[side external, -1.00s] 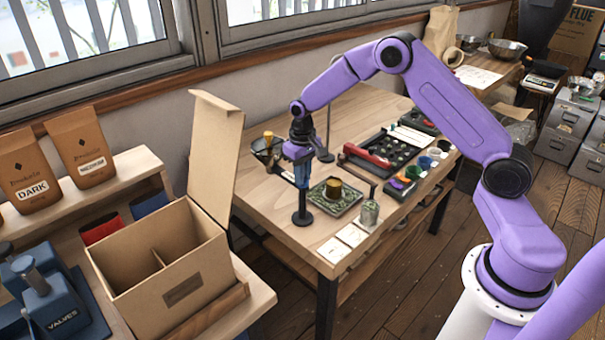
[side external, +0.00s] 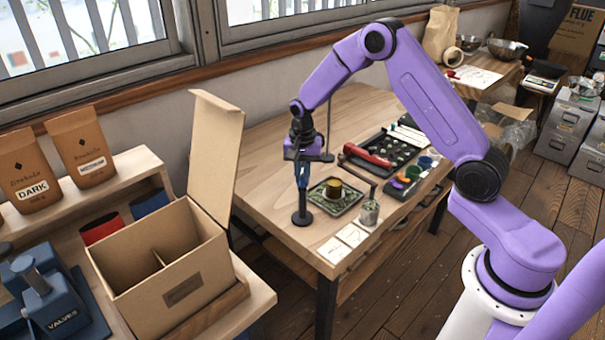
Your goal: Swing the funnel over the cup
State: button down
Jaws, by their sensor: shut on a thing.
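My gripper (side external: 302,176) points down, its blue fingers shut, just above the round black base (side external: 302,218) of the funnel's stand at the table's front left. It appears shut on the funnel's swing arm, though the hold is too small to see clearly. The funnel itself cannot be made out clearly; my wrist seems to hide it. The cup (side external: 334,189), short and dark gold, stands upright on a square dark patterned tray (side external: 351,204), right of the stand. I cannot tell the funnel's height or alignment over the cup.
A grey canister (side external: 369,213) and pale cards (side external: 342,245) lie near the table's front edge. A black tray with a red tool (side external: 368,156) is farther right. An open cardboard box (side external: 160,265) stands left. The table's back left is bare wood (side external: 262,150).

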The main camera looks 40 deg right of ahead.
jog(key=m, duration=0.3)
jog(key=shift+m, duration=2.4)
jog(key=c, duration=1.1)
grip_release()
jog(key=shift+r, duration=0.1)
notch_tip(320, 180, up, 17)
jog(key=shift+r, duration=0.2)
